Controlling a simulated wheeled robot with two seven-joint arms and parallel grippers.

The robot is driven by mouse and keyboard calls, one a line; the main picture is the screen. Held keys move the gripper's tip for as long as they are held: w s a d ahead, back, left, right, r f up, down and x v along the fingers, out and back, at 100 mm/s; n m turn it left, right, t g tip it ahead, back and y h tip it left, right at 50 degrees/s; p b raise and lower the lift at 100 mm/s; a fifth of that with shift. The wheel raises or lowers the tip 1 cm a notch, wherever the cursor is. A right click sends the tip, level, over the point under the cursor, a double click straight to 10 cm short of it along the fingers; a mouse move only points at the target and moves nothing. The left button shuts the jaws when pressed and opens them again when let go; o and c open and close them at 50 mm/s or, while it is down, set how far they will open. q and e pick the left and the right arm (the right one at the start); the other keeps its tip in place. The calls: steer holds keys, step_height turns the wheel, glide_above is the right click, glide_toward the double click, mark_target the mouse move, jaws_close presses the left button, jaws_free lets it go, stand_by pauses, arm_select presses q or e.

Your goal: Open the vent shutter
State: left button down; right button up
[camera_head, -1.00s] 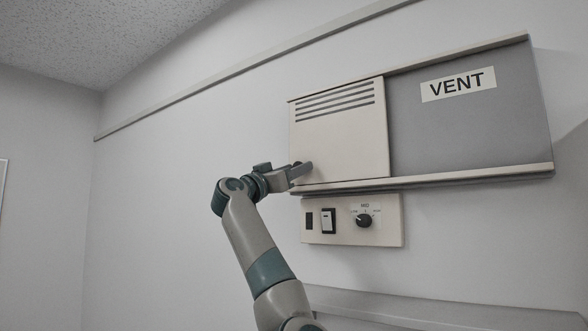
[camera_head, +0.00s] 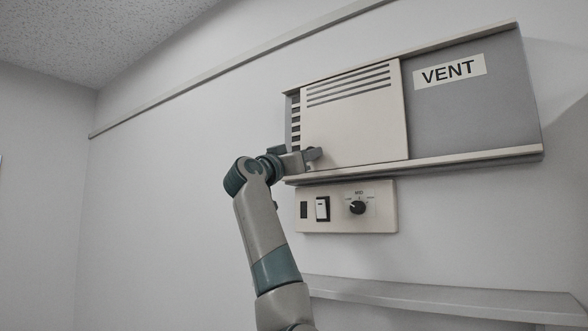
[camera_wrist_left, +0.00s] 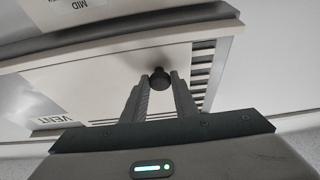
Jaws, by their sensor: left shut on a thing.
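The vent shutter (camera_head: 355,120) is a cream panel with several slots near its top, set in rails on the wall. It stands slid part way to the right, and a strip of the dark-slotted vent opening (camera_head: 295,120) shows at its left. My left gripper (camera_head: 312,155) is at the shutter's lower left corner. In the left wrist view its fingers (camera_wrist_left: 160,88) are shut on a dark round knob (camera_wrist_left: 159,78) on the shutter (camera_wrist_left: 120,85). My right gripper is in neither view.
A grey panel with a VENT label (camera_head: 450,71) fills the right of the frame. Below the lower rail (camera_head: 450,163) is a control plate (camera_head: 378,220) with a rocker switch (camera_head: 322,208) and a dial (camera_head: 357,207). A shelf (camera_head: 450,297) runs along the wall underneath.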

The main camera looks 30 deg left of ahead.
arm_select(q)
steer(key=d+b, duration=0.1)
steer(key=d, duration=0.2)
steer(key=d+b, duration=0.1)
steer(key=d, duration=0.3)
steer(key=d+b, duration=0.1)
steer(key=d, duration=0.2)
steer(key=shift+s+d+f, duration=0.15)
steer(key=shift+s+f, duration=0.2)
steer(key=b, duration=0.2)
glide_toward(400, 136)
steer(key=w+a, duration=0.1)
steer(key=w+r, duration=0.1)
steer(key=w, duration=0.1)
steer(key=w+a, duration=0.1)
steer(key=w, duration=0.1)
steer(key=shift+a+r, duration=0.35)
steer(key=d, duration=0.2)
steer(key=shift+s+d, duration=0.1)
steer(key=shift+d, duration=0.25)
steer(key=shift+d+r, duration=0.1)
steer(key=shift+d, duration=0.05)
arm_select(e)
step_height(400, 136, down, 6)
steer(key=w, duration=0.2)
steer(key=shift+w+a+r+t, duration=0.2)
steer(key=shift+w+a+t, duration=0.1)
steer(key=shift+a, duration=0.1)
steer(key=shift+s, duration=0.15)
